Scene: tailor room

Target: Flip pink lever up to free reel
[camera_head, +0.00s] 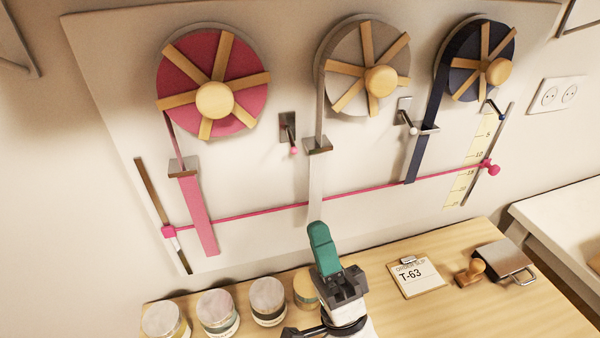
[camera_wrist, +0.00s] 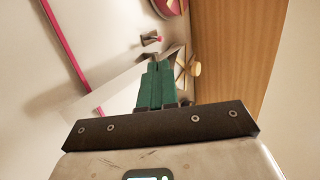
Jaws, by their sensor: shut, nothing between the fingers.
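The pink lever (camera_head: 293,149) is a short handle with a pink tip on a dark wall plate (camera_head: 288,126), right of the pink reel (camera_head: 190,75). It hangs pointing down and outward. In the wrist view the pink-tipped lever (camera_wrist: 158,39) shows above my fingertips. The pink reel has wooden spokes and a pink ribbon (camera_head: 197,215) running down through a metal guide. My gripper (camera_head: 318,228) has green fingers, shut and empty, below the lever and apart from it. It also shows in the wrist view (camera_wrist: 156,66).
A pink cord (camera_head: 260,211) crosses the board below. Jars (camera_head: 217,312) and an order slip (camera_head: 418,274) sit on the table.

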